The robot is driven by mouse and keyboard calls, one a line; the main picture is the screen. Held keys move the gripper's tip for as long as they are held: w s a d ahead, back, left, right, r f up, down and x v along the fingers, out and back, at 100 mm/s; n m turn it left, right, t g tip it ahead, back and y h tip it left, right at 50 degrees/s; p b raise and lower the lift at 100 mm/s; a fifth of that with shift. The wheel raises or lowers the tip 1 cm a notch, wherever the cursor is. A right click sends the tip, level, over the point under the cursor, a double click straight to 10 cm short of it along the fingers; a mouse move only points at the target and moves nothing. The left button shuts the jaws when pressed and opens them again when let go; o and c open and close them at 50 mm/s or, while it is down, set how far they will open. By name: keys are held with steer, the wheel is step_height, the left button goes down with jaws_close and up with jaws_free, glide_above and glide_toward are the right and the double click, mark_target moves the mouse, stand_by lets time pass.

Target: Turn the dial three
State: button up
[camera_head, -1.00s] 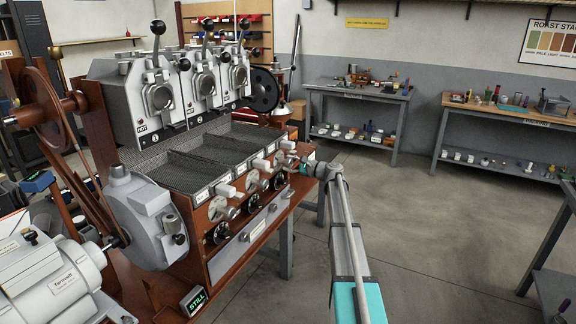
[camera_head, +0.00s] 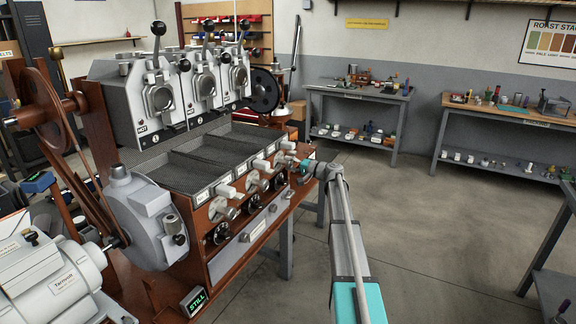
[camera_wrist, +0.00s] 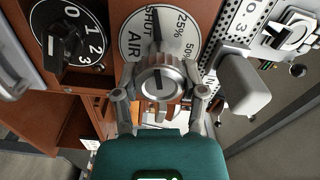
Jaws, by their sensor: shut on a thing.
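In the wrist view, a pale round dial (camera_wrist: 182,30) marked SHUT, 25%, 50% and AIR is at the top middle. A dark line on the dial points up between SHUT and 25%; I cannot tell the exact setting. In the head view, my gripper (camera_head: 291,168) is at the far right dial of the roaster's front row, and my wrist partly hides that dial.
A black dial (camera_wrist: 70,38) numbered 0 to 3 is close at left in the wrist view. A pale handle (camera_wrist: 243,84) is close at right. In the head view, a display (camera_head: 194,300) reads STILL. Open floor (camera_head: 440,240) lies to the right.

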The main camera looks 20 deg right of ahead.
steer(key=n, duration=0.3)
steer(key=shift+s+a+n, duration=0.1)
steer(key=shift+s+n, duration=0.05)
steer(key=shift+n, duration=0.15)
stand_by(0.4)
steer(key=o, duration=1.2)
steer(key=shift+c, duration=0.2)
steer(key=v, duration=1.2)
